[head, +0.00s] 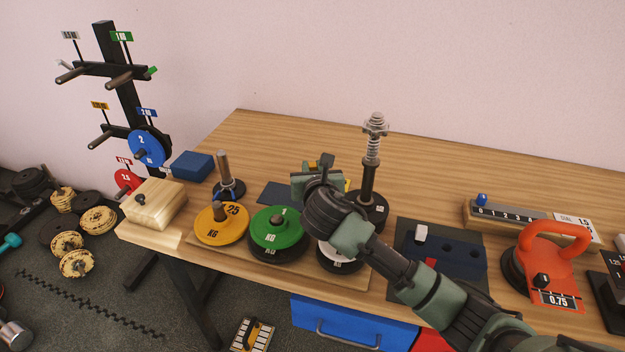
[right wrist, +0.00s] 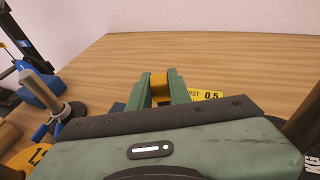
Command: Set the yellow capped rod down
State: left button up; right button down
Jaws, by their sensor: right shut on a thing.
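My right gripper (head: 319,164) is over the middle of the wooden table, seen from behind, with its arm coming in from the lower right. In the right wrist view its two green fingers (right wrist: 160,88) are shut on a yellow piece, the yellow capped rod (right wrist: 159,84). A small bit of yellow also shows at the fingers in the head view. The rod's lower part is hidden by the gripper, so I cannot tell whether it touches anything below. My left gripper is not in view.
Close by stand a black post with a spring (head: 371,160), a short post on a round base (head: 226,178), a yellow plate (head: 222,230) and a green plate (head: 277,232). A yellow label (right wrist: 207,95) lies past the fingers. The table's back (head: 290,135) is clear.

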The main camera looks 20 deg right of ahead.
jog(key=shift+f, duration=1.7)
jog(key=shift+f, duration=0.15)
jog(key=c, duration=1.3)
grip_release()
jog(key=v, duration=1.2)
